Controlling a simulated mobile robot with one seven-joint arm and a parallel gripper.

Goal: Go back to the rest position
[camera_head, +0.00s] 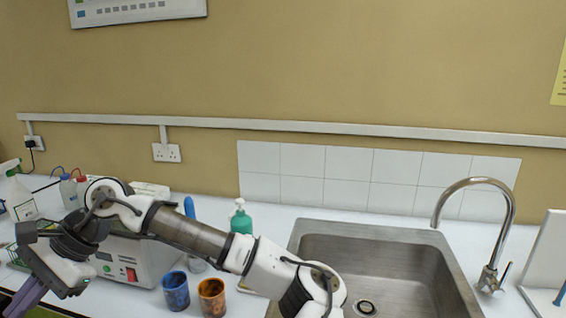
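My arm reaches from the bottom centre across the counter to the left in the head view. My gripper (24,297) is at the lower left corner, pointing down and to the left. Its end is partly cut off by the picture edge, so I cannot tell whether it is open or shut, or whether it holds anything. It is in front of and to the left of a white and grey bench instrument (140,262) with a red switch, which my arm partly hides.
A blue cup (175,291) and an orange-brown cup (212,297) stand close below my arm. A green pump bottle (241,217) stands behind it. A steel sink (400,262) with a tall tap (508,215) is at right. A spray bottle (18,197) stands far left.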

